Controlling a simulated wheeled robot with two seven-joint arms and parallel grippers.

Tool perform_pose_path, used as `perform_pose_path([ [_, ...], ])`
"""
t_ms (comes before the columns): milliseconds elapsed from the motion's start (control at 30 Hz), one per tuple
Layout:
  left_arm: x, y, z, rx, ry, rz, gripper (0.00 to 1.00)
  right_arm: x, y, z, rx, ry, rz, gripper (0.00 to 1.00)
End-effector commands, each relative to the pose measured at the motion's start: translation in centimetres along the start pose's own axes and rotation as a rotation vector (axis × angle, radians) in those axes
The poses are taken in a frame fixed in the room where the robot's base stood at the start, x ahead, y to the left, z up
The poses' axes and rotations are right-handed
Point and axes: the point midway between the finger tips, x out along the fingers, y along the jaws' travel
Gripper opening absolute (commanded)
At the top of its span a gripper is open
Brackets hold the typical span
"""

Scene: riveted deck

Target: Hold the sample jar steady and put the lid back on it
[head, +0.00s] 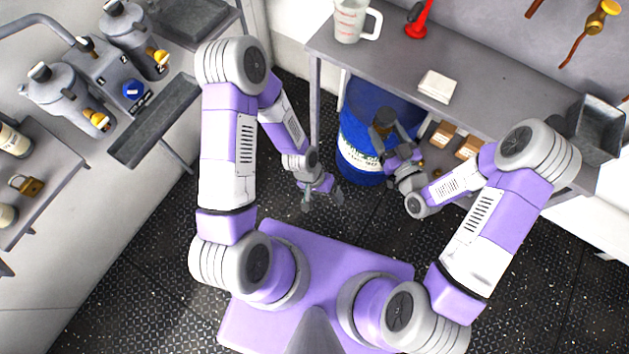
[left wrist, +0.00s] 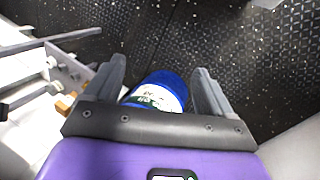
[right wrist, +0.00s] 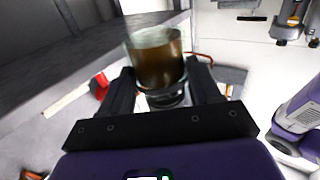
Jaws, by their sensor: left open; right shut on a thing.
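The sample jar (right wrist: 158,62) is a clear jar with brown contents. It sits between my right gripper's fingers (right wrist: 165,88) in the right wrist view, with a dark round part at its near end. I cannot tell if that part is the lid. In the head view my right gripper (head: 391,138) is shut on the jar in front of the blue drum, and the jar is mostly hidden there. My left gripper (head: 322,197) is open and empty, low over the floor to the left of it; its fingers also show in the left wrist view (left wrist: 160,88). I see no separate lid clearly.
A blue drum (head: 361,160) stands partly under the grey bench (head: 490,112). The bench holds a measuring jug (head: 349,22), a red object (head: 419,20) and a white pad (head: 437,86). Brown boxes (head: 468,147) sit below it. Canisters and a padlock stand at left.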

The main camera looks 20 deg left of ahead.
Motion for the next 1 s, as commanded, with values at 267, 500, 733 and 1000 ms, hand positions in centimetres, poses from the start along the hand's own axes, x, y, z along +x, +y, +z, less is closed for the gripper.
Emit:
perform_pose_path([
  [267,1.0,-2.5,2.9,-0.202,0.083,0.002,0.84,0.0,0.0,-0.1,0.0,0.001,0.0,0.0],
  [500,1.0,-2.8,3.2,-0.226,0.098,-0.001,0.84,0.0,0.0,-0.1,0.0,0.001,0.0,0.0],
  [733,1.0,-2.8,3.1,-0.224,0.098,-0.001,0.84,0.0,0.2,-0.1,0.002,0.003,0.013,0.0],
  [1000,1.0,-2.8,3.1,-0.223,0.098,-0.001,0.84,-2.3,6.0,-1.1,0.028,0.009,0.339,0.0],
])
